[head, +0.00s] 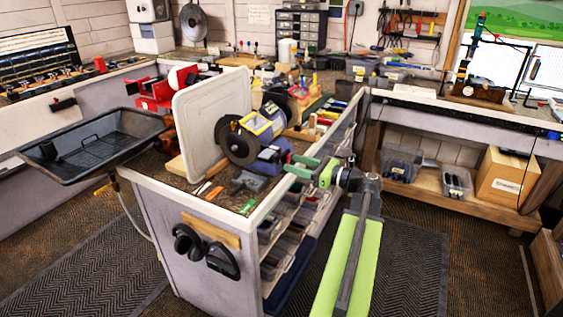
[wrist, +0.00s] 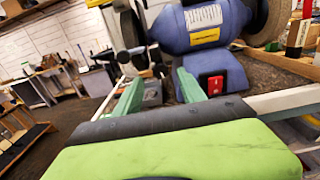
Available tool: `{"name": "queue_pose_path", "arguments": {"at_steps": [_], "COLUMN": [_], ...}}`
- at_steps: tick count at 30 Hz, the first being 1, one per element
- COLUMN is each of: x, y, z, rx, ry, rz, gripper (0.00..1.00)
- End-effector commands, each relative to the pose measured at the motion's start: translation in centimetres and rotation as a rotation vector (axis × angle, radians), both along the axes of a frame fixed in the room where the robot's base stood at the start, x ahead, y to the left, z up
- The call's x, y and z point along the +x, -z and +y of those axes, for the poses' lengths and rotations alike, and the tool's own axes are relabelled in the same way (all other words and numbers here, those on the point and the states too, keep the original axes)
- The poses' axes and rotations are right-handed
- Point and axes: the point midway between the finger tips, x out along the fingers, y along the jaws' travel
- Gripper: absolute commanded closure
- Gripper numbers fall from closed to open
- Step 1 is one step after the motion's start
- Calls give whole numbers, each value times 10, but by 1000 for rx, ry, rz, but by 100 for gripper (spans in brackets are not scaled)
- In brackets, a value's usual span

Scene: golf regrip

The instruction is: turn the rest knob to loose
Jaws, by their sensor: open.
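The blue bench grinder (head: 272,162) stands on the workbench, with a dark wheel (head: 236,142) at its left end. Its blue body (wrist: 205,28) and red switch (wrist: 215,85) show in the wrist view. My gripper (head: 295,166) is open beside the grinder, at the bench's right edge. In the wrist view its green fingers (wrist: 160,82) are apart, with no object held between them. Small dark rounded parts (wrist: 155,55) show beyond the fingertips, beside the grinder. One may be the rest knob, but I cannot tell which, nor its setting.
A white upright panel (head: 200,120) stands left of the grinder. Small hand tools (head: 210,190) lie on the bench's near corner. Open bins (head: 285,225) line the bench's right side. A black tray (head: 95,145) juts out at left. The floor at right is mostly clear.

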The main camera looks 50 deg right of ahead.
Motion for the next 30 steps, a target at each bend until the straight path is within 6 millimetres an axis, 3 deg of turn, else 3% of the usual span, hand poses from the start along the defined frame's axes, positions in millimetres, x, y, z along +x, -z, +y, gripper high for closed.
{"name": "queue_pose_path", "arguments": {"at_steps": [3, 7, 18, 30], "x": [25, 42, 50, 50], "y": [0, 0, 0, 0], "z": [6, 10, 12, 13], "rx": [0, 0, 0, 0], "ry": [-2, -1, 0, 0], "rz": [0, 0, 0, 0], "gripper": [52, 52, 52, 100]}}
